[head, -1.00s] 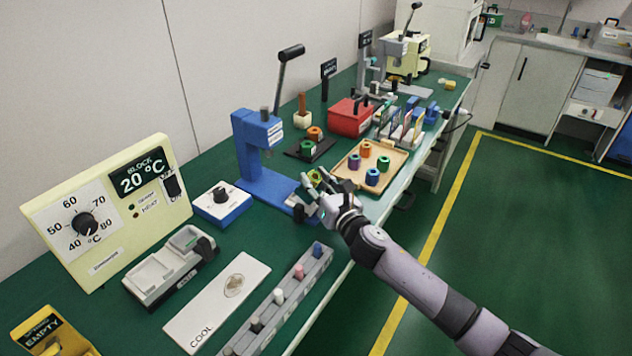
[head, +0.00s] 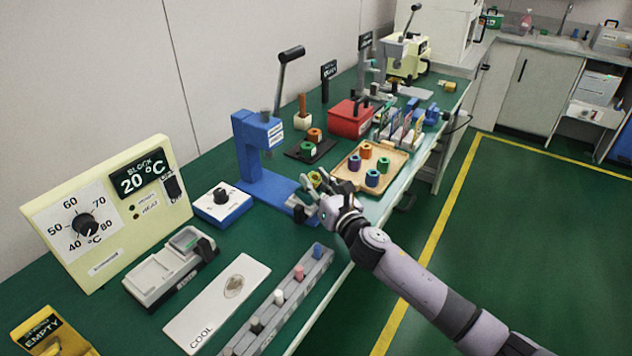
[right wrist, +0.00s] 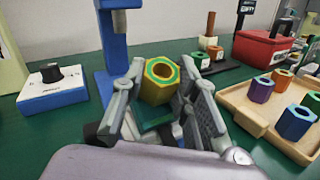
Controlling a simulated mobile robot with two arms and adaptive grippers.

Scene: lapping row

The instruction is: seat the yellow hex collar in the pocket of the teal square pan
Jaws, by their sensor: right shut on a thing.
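The yellow hex collar (right wrist: 160,80), with a green ring around its bore, sits upright between the fingers of my right gripper (right wrist: 163,98) in the right wrist view. My right gripper is shut on it. In the head view the collar (head: 314,179) shows small beside the fingers of my right gripper (head: 315,191), near the foot of the blue press. A teal piece (right wrist: 156,128), which looks like the square pan, shows below the collar between the fingers. Its pocket is hidden, and I cannot tell whether the collar touches it. My left gripper is not in view.
The blue press (head: 262,165) stands just behind my right gripper. A wooden tray (head: 398,160) with several coloured collars lies to the right. A white-and-blue dial box (head: 222,205) is at the left. A grey rack (head: 268,325) of pegs lies in front.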

